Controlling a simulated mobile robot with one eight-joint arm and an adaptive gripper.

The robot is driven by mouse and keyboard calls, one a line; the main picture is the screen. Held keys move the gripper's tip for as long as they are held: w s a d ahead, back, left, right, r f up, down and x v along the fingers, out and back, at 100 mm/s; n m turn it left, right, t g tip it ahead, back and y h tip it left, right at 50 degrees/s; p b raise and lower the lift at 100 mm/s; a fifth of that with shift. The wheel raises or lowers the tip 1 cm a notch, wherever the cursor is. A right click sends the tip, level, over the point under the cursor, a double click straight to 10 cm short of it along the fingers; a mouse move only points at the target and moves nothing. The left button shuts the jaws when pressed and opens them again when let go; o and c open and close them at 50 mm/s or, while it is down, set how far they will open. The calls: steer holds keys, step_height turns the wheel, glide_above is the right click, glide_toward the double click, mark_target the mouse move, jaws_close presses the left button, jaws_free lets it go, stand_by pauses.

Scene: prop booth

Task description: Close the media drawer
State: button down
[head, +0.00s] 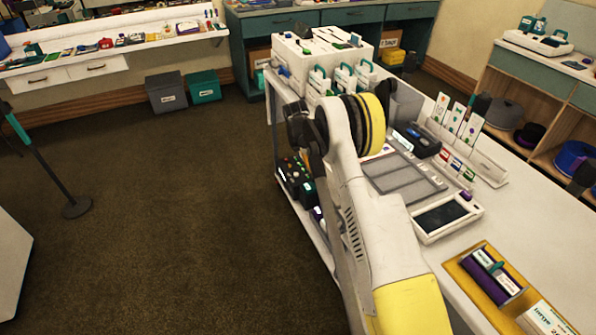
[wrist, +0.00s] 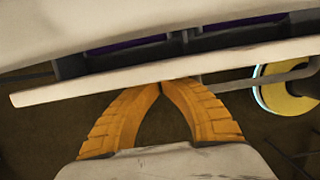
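In the wrist view, my gripper (wrist: 161,86) has its two orange fingers curved together, tips meeting, with nothing seen between them. The tips are at the lower edge of a long white panel (wrist: 90,84), which may be the media drawer's front; I cannot tell for certain. Whether they touch it is unclear. Behind the panel is a dark gap with purple surfaces, under a larger pale surface (wrist: 60,30). No open drawer can be made out there.
The table holds a tablet (head: 446,217), a yellow tray (head: 467,272), a card stand (head: 485,165) and a white case (head: 322,55). Dark equipment (head: 296,180) sits below its left edge. A post (head: 75,206) stands left. The brown floor between is clear.

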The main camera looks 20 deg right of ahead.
steer(key=shift+d, duration=0.95)
steer(key=shift+a, duration=0.15)
